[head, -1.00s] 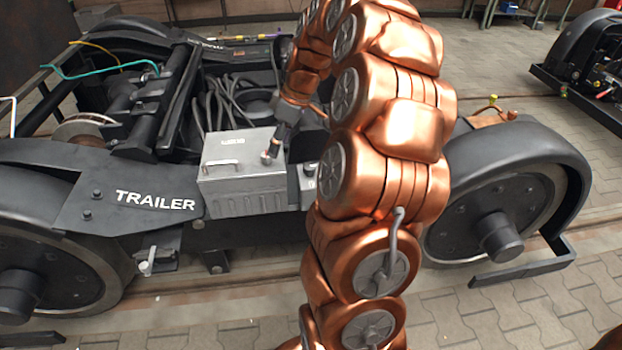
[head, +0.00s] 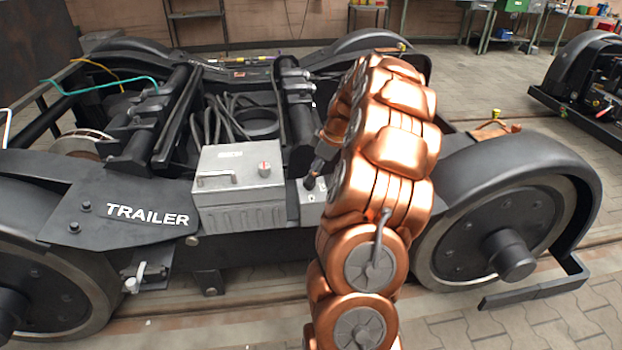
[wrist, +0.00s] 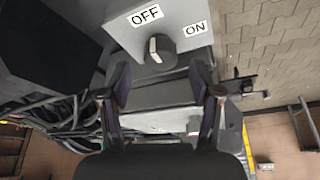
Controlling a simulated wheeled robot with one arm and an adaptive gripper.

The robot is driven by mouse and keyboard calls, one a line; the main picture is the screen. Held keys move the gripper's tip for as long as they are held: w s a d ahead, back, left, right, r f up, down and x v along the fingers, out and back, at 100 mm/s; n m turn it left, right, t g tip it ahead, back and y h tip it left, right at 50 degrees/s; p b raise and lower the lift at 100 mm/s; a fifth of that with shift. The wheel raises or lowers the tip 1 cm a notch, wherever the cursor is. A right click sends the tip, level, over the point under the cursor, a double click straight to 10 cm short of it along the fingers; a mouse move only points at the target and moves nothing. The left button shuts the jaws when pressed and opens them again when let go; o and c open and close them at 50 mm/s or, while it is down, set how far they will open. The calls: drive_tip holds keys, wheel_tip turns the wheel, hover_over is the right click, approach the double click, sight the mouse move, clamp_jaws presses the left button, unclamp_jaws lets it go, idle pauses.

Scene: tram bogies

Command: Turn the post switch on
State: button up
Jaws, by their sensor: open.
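The post switch is a small grey box (head: 312,198) just right of the larger grey case, partly hidden by my arm in the head view. In the wrist view its pale plate (wrist: 185,15) carries OFF and ON labels and a dark round knob (wrist: 160,50). A pale bar on the knob points roughly toward OFF. My gripper (wrist: 161,72) is open and empty, its two fingers spread either side of the knob's line, seemingly short of it. In the head view the gripper (head: 312,176) hangs just over the post; contact cannot be told.
Cables (head: 222,118) lie in the TRAILER bogie frame behind. A wheel (head: 495,240) stands to the right. Paved floor is free at the front right.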

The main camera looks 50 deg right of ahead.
drive_tip(key=shift+x, duration=1.25)
drive_tip(key=shift+c, duration=0.3)
drive_tip(key=c, duration=1.1)
